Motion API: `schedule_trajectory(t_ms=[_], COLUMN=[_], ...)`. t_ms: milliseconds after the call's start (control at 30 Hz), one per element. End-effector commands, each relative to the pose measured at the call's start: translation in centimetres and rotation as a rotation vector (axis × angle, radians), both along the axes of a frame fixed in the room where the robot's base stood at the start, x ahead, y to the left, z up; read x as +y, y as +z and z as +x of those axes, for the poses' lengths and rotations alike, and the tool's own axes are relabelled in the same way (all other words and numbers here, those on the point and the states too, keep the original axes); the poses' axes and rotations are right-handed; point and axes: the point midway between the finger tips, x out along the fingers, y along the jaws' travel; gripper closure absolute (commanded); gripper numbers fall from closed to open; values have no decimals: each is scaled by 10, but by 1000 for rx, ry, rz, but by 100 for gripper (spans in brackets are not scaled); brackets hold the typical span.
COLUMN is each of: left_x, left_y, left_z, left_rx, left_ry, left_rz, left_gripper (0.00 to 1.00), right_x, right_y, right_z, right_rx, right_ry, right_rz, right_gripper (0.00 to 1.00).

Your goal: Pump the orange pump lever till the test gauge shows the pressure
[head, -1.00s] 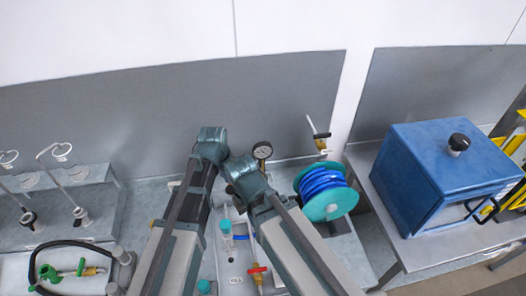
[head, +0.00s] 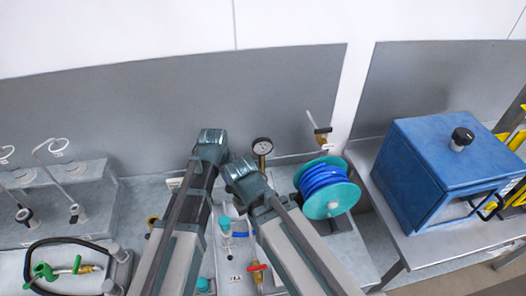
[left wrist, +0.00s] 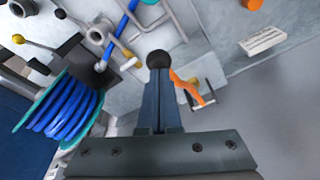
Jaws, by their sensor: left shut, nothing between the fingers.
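The orange pump lever (left wrist: 190,88) shows in the left wrist view, curving down to the right from a black round knob (left wrist: 159,58). My left gripper (left wrist: 161,72) is shut with nothing between its fingers. Its fingertips overlap the lower side of the knob in the picture; I cannot tell whether they touch it. In the head view the gripper and the lever are hidden behind my arm links. The round gauge (head: 262,146) stands upright with a white face; its reading is too small to make out. My right gripper is not in view.
A blue hose reel (head: 326,188) stands right of the gauge; it also shows in the left wrist view (left wrist: 68,104). A red-handled valve (head: 257,268) is near the front. A blue box (head: 445,170) sits on the right bench. A green-handled fitting (head: 62,270) lies at left.

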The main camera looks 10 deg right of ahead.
Motion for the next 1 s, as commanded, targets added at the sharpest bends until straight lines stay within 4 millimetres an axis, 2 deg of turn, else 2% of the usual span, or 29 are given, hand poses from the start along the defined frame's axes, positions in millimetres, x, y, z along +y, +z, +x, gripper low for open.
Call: schedule_trajectory(t_ms=[33, 600, 833, 1000], left_x=[0, 0, 0, 1], left_y=[-18, -105, -84, -54], left_z=[2, -2, -3, -2], left_rx=[-5, -8, -4, -4], left_ry=[2, 2, 2, 2], left_rz=[0, 1, 2, 1], left_gripper=[100, 100, 100, 100], right_x=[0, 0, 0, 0], right_y=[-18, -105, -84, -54], right_z=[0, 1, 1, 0], right_rx=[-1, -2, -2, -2], right_ry=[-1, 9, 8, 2], right_rz=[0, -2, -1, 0], right_gripper=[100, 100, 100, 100])
